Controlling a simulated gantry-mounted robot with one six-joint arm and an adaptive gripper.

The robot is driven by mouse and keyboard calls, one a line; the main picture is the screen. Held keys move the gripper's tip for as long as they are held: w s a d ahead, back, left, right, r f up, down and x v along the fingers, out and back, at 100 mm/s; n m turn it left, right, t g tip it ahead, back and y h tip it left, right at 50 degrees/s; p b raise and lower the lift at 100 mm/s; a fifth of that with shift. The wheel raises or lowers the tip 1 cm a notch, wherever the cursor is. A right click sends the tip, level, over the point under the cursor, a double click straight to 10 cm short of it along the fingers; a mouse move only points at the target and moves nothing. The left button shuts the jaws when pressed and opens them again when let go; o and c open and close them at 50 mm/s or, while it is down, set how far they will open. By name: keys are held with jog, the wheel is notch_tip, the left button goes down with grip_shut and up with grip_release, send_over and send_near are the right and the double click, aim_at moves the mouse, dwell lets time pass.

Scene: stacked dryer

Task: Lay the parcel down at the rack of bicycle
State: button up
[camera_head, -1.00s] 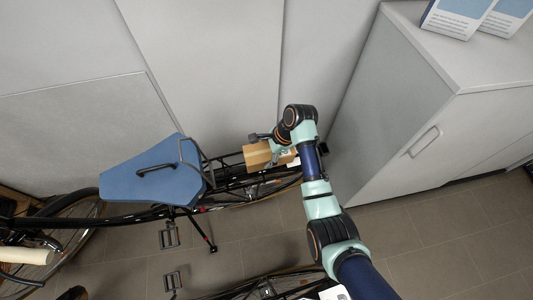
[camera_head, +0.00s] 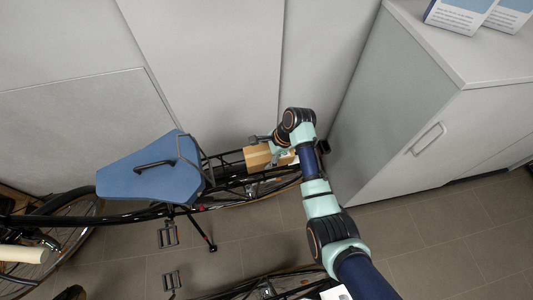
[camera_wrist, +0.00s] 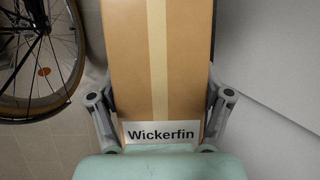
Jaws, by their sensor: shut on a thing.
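The parcel is a brown box with a pale tape strip and a white label reading "Wickerfin". It fills the middle of the wrist view (camera_wrist: 185,70) and shows small in the head view (camera_head: 257,157). My gripper (camera_head: 272,150) is shut on it, with a finger on each side in the wrist view (camera_wrist: 160,105). The black rear rack (camera_head: 228,170) of the bicycle is behind the blue saddle-like seat (camera_head: 150,180). In the head view the parcel appears over the rack's rear part. Whether it touches the rack is hidden.
A grey cabinet (camera_head: 390,110) stands close at the right of my arm, with boxes (camera_head: 460,14) on top. Grey wall panels (camera_head: 215,70) stand behind the bicycle. Part of another bicycle (camera_head: 265,288) shows at the bottom edge.

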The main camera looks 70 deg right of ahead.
jog(key=o, duration=1.7)
jog(key=shift+f, duration=0.1)
jog(key=v, duration=1.2)
